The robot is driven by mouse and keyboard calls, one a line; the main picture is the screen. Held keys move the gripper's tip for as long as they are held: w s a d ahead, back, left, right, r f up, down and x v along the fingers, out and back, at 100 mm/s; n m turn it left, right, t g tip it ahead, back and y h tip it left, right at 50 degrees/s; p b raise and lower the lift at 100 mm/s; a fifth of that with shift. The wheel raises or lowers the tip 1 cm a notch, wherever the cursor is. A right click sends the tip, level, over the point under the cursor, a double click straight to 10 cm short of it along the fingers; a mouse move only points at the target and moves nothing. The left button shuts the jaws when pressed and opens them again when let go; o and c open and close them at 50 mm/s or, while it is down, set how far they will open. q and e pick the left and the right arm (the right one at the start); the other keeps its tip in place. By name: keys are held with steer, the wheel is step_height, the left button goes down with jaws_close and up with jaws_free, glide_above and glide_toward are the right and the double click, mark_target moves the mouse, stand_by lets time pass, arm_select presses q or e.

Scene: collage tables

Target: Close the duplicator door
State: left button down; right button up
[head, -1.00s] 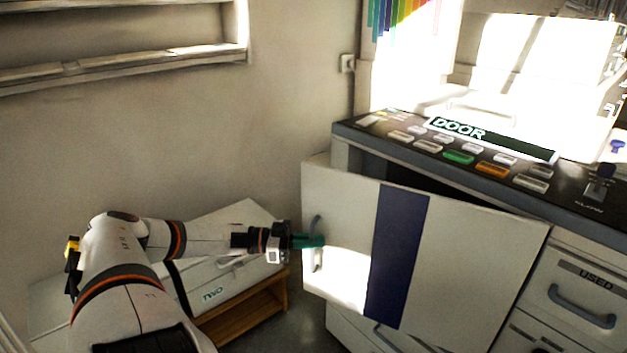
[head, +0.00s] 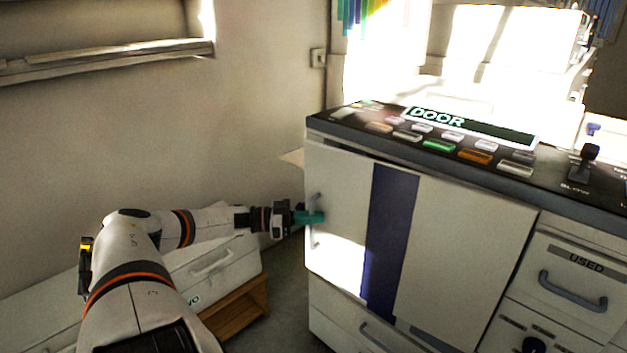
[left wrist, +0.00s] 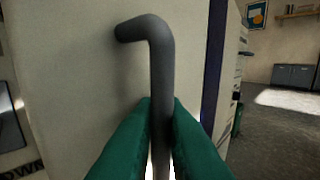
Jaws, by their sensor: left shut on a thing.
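The duplicator door (head: 450,240) is a white panel with a dark blue vertical stripe. In the head view it sits nearly flush with the front of the duplicator, with a thin dark gap along its top edge. Its grey bar handle (left wrist: 160,75) is near the door's left edge. My left gripper (head: 312,217) has green fingers and is shut on the handle, one finger on each side of the bar in the left wrist view (left wrist: 160,140). The duplicator's control panel (head: 350,113) has a display reading DOOR. My right gripper is not in view.
A drawer marked USED (head: 570,275) with its own handle is right of the door. A white case (head: 215,268) on a wooden stand (head: 238,310) lies below my left arm. Grey floor shows between the stand and the duplicator.

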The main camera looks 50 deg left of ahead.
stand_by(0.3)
arm_select(q)
steer(key=c, duration=1.6)
jaws_free()
steer(key=shift+a, duration=0.1)
steer(key=shift+o, duration=0.2)
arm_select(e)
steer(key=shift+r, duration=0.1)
arm_select(q)
steer(key=p+v, duration=0.3)
steer(key=v, duration=0.9)
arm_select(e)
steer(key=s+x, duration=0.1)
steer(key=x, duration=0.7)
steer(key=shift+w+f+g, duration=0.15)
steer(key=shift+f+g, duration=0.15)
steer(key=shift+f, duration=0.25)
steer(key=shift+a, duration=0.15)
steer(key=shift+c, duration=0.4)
